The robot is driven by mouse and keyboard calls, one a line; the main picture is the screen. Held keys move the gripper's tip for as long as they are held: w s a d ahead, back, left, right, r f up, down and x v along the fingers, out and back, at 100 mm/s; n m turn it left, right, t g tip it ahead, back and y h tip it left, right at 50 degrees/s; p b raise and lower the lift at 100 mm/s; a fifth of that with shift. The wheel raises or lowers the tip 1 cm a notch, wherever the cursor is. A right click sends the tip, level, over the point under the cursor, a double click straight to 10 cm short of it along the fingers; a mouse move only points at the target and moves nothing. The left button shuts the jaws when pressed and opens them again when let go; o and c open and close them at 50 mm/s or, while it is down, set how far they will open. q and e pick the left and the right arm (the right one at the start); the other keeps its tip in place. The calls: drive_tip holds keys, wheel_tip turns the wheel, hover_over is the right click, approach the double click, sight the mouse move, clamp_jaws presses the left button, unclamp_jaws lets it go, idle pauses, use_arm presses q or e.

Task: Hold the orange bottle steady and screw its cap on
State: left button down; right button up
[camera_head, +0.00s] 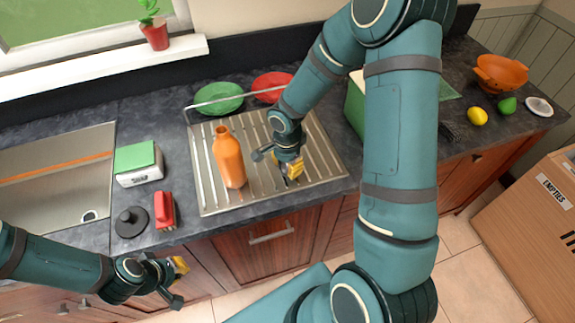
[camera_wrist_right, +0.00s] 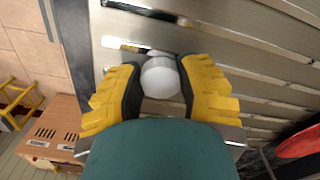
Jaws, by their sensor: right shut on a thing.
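The orange bottle (camera_head: 229,160) stands on the metal draining rack, with its neck bare and no cap on it. My right gripper (camera_head: 293,169) is low over the rack, to the right of the bottle and apart from it. In the right wrist view its yellow fingers (camera_wrist_right: 160,80) are shut on a round white cap (camera_wrist_right: 160,78). The cap is hidden in the head view. My left gripper (camera_head: 180,282) is at the lower left, in front of the counter and away from the bottle. Its finger gap is not clear.
The draining rack (camera_head: 207,190) has a raised rail at the back, with green (camera_head: 218,97) and red (camera_head: 272,86) plates behind it. The sink (camera_head: 60,180) is further left.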

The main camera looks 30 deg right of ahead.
sight(287, 166)
use_arm(q)
drive_tip(key=shift+r+p, duration=0.3)
drive_tip(key=shift+r, duration=0.05)
use_arm(e)
wheel_tip(287, 166, up, 10)
